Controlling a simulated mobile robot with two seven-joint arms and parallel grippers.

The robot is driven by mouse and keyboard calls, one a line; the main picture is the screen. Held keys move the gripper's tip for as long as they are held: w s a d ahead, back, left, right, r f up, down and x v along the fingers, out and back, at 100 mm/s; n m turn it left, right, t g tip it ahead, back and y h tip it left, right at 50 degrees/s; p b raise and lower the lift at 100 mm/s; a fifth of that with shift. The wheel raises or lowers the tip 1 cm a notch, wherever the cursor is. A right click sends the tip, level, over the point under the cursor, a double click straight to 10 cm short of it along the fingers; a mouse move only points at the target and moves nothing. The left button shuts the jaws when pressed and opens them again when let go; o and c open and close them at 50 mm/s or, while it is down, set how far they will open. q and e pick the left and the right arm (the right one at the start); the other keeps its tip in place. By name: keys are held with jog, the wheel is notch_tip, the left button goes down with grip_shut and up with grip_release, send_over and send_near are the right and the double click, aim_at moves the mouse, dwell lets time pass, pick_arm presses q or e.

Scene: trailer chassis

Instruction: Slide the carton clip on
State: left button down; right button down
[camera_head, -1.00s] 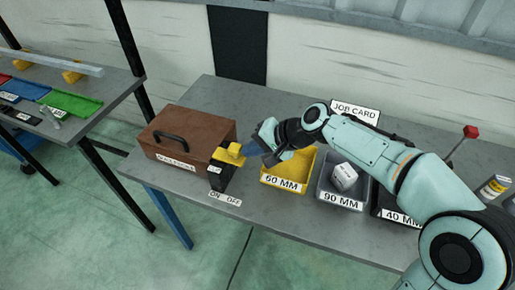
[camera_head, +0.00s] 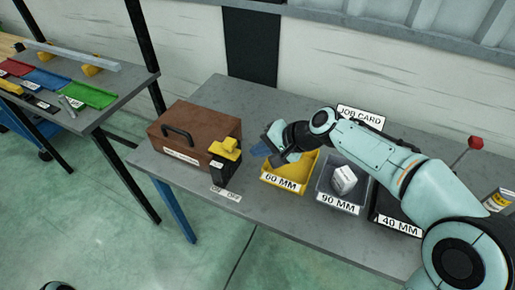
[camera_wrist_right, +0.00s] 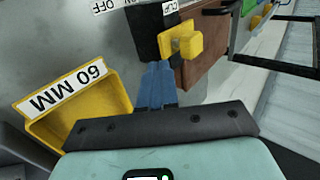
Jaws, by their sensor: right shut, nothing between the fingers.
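A black block (camera_head: 221,172) with a yellow piece (camera_head: 226,148) on top stands on the grey table, against the right front of a brown case. In the right wrist view the yellow piece (camera_wrist_right: 182,44) juts from the black block (camera_wrist_right: 148,28), whose small white label is upside down and hard to read. My right gripper (camera_head: 262,147) is just right of the yellow piece. Its blue fingers (camera_wrist_right: 158,75) are shut together, empty and pointing toward the black block, with a small gap in the head view. I cannot pick out a carton clip for certain.
The brown case (camera_head: 195,130) has a dark handle. An ON OFF label (camera_head: 226,193) lies in front of the block. A yellow 60 MM bin (camera_head: 303,168), a grey 90 MM bin (camera_head: 325,180) holding a white box (camera_head: 344,180), and a 40 MM bin (camera_head: 400,224) stand right.

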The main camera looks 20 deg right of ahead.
jog(key=v, duration=0.9)
jog(key=shift+r+p, duration=0.25)
jog(key=shift+p, duration=0.05)
jog(key=shift+d, duration=0.15)
